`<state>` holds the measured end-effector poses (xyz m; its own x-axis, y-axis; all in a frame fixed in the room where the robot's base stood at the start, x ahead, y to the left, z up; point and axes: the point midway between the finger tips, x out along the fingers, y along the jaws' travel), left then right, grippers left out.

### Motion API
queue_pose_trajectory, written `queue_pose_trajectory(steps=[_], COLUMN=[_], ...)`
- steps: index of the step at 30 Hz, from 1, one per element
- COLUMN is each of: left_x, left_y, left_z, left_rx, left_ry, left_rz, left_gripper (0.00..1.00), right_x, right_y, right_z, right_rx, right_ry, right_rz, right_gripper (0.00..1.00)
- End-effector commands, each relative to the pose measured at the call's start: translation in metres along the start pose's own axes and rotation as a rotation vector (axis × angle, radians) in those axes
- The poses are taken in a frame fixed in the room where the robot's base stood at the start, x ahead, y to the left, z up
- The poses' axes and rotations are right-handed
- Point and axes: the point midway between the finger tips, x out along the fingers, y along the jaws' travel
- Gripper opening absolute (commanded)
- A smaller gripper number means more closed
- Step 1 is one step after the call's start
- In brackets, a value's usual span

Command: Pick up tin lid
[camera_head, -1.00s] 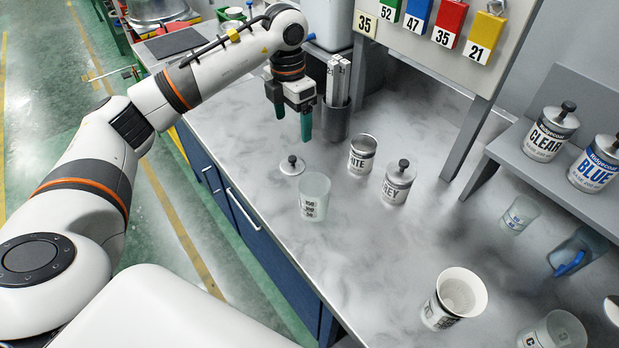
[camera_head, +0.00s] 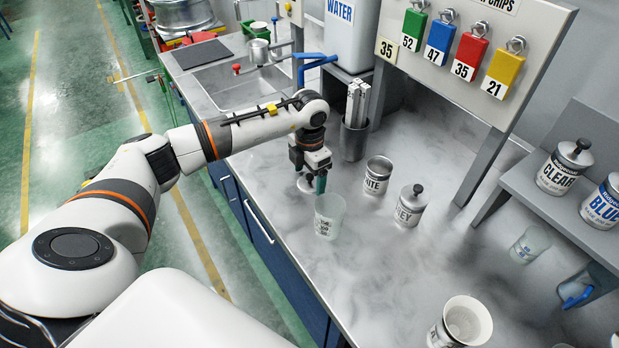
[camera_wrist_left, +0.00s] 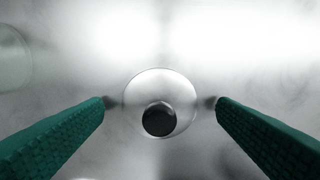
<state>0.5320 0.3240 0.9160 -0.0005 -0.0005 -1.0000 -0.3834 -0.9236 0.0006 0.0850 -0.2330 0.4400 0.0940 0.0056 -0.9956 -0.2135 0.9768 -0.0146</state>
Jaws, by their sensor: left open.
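The tin lid is a round silver disc with a black knob. In the left wrist view the tin lid (camera_wrist_left: 160,90) lies flat on the worktop, between the two green fingers, with a small gap on each side. In the head view my left gripper (camera_head: 313,183) is low over the lid, with its fingers pointing down, and hides most of it. The fingers are spread and hold nothing. The WHITE tin (camera_head: 377,177) stands without a lid to the right of the gripper. My right gripper is not in view.
A clear measuring cup (camera_head: 328,217) stands close in front of the left gripper. The GREY tin (camera_head: 410,207) with its lid is further right. A metal holder of sticks (camera_head: 354,140) stands behind. The worktop between the grey tin and the front cup (camera_head: 466,322) is clear.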

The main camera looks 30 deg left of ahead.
Motion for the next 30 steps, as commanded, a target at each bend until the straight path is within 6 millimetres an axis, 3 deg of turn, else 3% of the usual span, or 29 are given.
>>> queue_pose_trajectory(steps=[8,15,17,26,30], left_x=[0.003,0.003,0.003,0.001,-0.013], left_y=[0.000,0.000,0.000,0.000,-0.001], left_z=[0.000,0.000,0.000,0.000,-0.001], left_rx=[0.000,0.000,0.000,0.000,-0.001], left_ry=[0.000,0.000,0.000,0.001,0.004], left_rz=[-0.001,0.000,0.000,-0.001,-0.003], left_gripper=[0.79,0.40,0.33,0.33,0.33], right_x=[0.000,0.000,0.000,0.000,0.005], right_y=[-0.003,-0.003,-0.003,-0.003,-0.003], right_z=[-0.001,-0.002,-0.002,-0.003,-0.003], right_rx=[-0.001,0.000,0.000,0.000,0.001], right_ry=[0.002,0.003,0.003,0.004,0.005], right_rz=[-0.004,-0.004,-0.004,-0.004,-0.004], right_gripper=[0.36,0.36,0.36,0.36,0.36])
